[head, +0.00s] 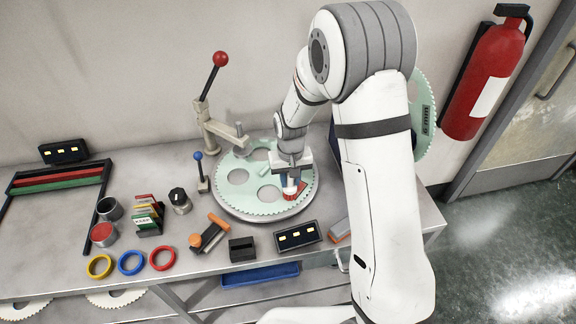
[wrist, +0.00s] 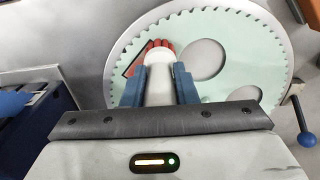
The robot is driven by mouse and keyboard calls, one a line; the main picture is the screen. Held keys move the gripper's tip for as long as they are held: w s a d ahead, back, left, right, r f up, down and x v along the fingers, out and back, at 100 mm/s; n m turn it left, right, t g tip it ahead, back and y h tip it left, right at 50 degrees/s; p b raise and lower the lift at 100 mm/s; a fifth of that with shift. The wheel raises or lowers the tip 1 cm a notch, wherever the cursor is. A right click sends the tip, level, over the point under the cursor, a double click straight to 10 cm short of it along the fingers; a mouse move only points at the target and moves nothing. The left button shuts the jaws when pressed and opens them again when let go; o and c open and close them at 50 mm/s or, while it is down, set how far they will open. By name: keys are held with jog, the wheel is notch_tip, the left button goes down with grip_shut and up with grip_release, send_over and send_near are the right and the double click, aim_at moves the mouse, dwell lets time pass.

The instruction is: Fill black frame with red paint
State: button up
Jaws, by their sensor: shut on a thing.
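My gripper (wrist: 158,78) has its blue fingers shut on a brush with a white body (wrist: 159,88) and red bristles (wrist: 161,45). In the head view my gripper (head: 291,176) is low over the right part of a pale green toothed disc (head: 236,196). The brush tip points down at the disc beside a small black-edged frame (wrist: 126,68). Red shows inside the frame, and the brush hides part of it. I cannot tell how much of the frame is red. A cup with red paint (head: 103,234) stands at the left on the bench.
A clamp with a red-knobbed lever (head: 209,90) stands behind the disc. Left of the disc are a black knob (head: 179,201), a card holder (head: 147,219) and coloured rings (head: 131,262). An orange-handled tool (head: 209,233) and black blocks (head: 298,236) lie in front.

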jog(key=shift+s+a+r+p, duration=0.1)
jog(key=shift+r+p, duration=0.2)
jog(key=shift+r, duration=0.35)
jog(key=shift+s+a+r+p, duration=0.1)
jog(key=shift+r+p, duration=0.15)
jog(key=shift+r, duration=0.35)
jog(key=shift+d+r+p, duration=0.1)
jog(key=shift+r+p, duration=1.55)
jog(key=shift+r, duration=1.15)
jog(key=shift+s+f, duration=0.1)
